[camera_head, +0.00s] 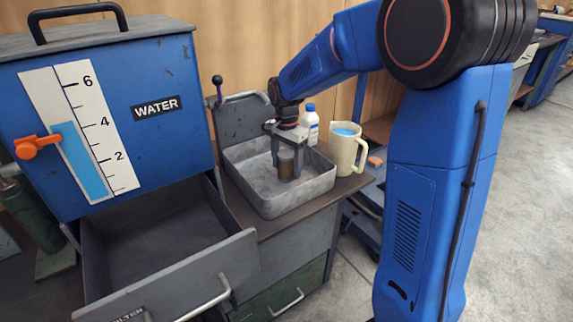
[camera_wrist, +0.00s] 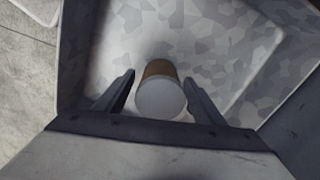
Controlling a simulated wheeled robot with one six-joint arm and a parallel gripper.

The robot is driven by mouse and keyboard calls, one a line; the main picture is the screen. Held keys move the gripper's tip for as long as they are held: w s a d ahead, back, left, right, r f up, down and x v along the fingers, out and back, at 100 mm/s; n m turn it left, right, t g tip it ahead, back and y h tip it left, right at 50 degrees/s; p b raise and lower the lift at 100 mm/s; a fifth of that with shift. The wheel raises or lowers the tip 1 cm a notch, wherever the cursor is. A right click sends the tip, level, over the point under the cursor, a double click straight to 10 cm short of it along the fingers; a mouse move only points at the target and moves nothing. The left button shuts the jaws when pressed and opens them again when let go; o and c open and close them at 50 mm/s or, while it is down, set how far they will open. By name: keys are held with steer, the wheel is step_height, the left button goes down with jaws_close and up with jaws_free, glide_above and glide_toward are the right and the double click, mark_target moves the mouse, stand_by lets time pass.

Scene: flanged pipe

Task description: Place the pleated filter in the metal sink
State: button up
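The pleated filter (camera_head: 286,167) is a small brown cylinder with a pale top. It stands upright in the metal sink (camera_head: 262,206), apparently on the sink's floor. My gripper (camera_head: 287,172) points down into the sink, with one finger on each side of the filter. In the wrist view the filter's round pale top (camera_wrist: 160,98) lies between the two fingers of my gripper (camera_wrist: 159,78). The fingers look spread a little wider than the filter, with a narrow gap at the left. The sink's grey mottled floor (camera_wrist: 226,45) shows around it.
A white bottle with a blue cap (camera_head: 310,126) and a cream jug of blue liquid (camera_head: 344,150) stand behind and right of the sink. At the left is a blue WATER tank (camera_head: 165,150) above an open, empty-looking drawer (camera_head: 150,235).

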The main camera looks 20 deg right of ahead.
step_height(320, 180, up, 12)
steer(key=shift+r, duration=0.15)
steer(key=shift+s+d+r, duration=0.15)
steer(key=shift+s, duration=0.25)
steer(key=s+d+f+n+t, duration=0.1)
steer(key=s+d+n, duration=0.1)
steer(key=s, duration=0.9)
steer(key=s+d+f+n+t, duration=0.2)
steer(key=s+n, duration=0.3)
steer(key=s, duration=0.6)
steer(key=s+d+f+n+t, duration=0.1)
steer(key=s+n, duration=0.3)
steer(key=s, duration=0.6)
steer(key=shift+s+d+f+t, duration=0.4)
steer(key=shift+d, duration=0.35)
